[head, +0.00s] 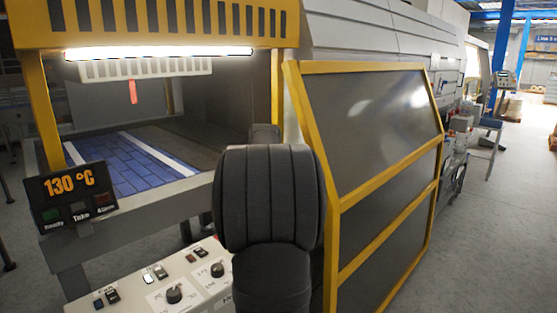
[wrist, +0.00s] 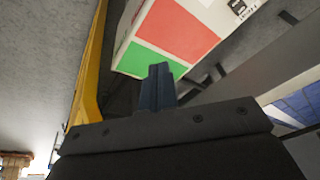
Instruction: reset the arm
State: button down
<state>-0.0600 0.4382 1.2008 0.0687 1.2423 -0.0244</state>
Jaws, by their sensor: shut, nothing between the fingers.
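My gripper (wrist: 157,88) shows in the wrist view, its two dark fingers closed together with nothing between them. It points toward a white box-like thing (wrist: 122,45) with a red and a green panel. I cannot tell whether the fingertips touch it or only overlap it in the picture. In the head view my dark ribbed arm stands upright in the middle foreground, and my gripper is hidden there.
A white control panel (head: 137,292) with knobs and switches lies at the lower left, below a display reading 130 °C (head: 72,188). A blue conveyor (head: 125,165) runs inside a yellow-framed machine. A yellow-framed guard (head: 385,150) stands close right. Grey floor (head: 490,240) is clear further right.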

jog(key=shift+s+d+r, duration=0.3)
jog(key=shift+s+d, duration=0.1)
jog(key=shift+d, duration=0.15)
jog(key=shift+s+d+r, duration=0.25)
jog(key=shift+s+d, duration=0.15)
jog(key=shift+d, duration=0.15)
